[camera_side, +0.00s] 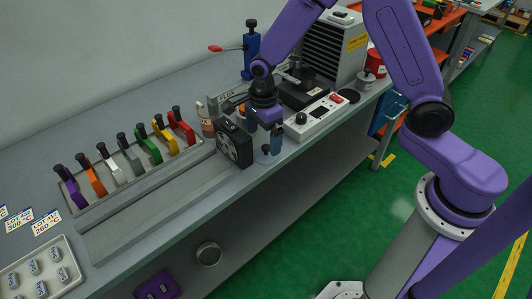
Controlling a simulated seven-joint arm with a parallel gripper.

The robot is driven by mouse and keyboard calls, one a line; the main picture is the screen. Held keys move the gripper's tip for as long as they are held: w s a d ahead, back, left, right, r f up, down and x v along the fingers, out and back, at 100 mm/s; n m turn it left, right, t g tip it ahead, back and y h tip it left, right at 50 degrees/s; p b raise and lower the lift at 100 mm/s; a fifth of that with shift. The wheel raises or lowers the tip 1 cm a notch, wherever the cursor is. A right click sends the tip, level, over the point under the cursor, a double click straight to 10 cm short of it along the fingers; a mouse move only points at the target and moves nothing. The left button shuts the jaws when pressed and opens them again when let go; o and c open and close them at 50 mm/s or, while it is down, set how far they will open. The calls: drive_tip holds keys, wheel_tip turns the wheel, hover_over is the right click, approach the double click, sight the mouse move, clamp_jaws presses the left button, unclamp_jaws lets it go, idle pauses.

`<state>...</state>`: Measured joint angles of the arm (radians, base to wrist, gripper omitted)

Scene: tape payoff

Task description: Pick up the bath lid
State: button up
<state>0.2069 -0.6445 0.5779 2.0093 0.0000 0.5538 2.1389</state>
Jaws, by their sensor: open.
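My gripper (268,130) hangs pointing down near the front edge of the bench, at the middle of the picture. Its jaws are open; the small fingertips are hard to make out. Just below them stands a small grey-blue, jar-like thing (268,156), partly hidden by the gripper; I cannot tell whether they touch. I cannot say for sure which thing is the bath lid. A flat black disc (350,96) lies on the bench to the right, and a dark round piece with a knob (303,73) sits on a black unit (303,93) behind the gripper.
A black box with a round fan-like face (234,145) stands close left of the gripper. A white control box (320,117) with a red switch is close right. A rack (140,176) of several coloured handled pieces is left. A blue press with a red lever (251,50) stands behind.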

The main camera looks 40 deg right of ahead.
sight(266, 146)
drive_tip(key=f, duration=0.2)
drive_tip(key=d+f, duration=0.1)
drive_tip(key=f, duration=0.1)
drive_tip(key=shift+f, duration=0.7)
drive_tip(key=shift+c, duration=0.3)
drive_tip(key=c, duration=1)
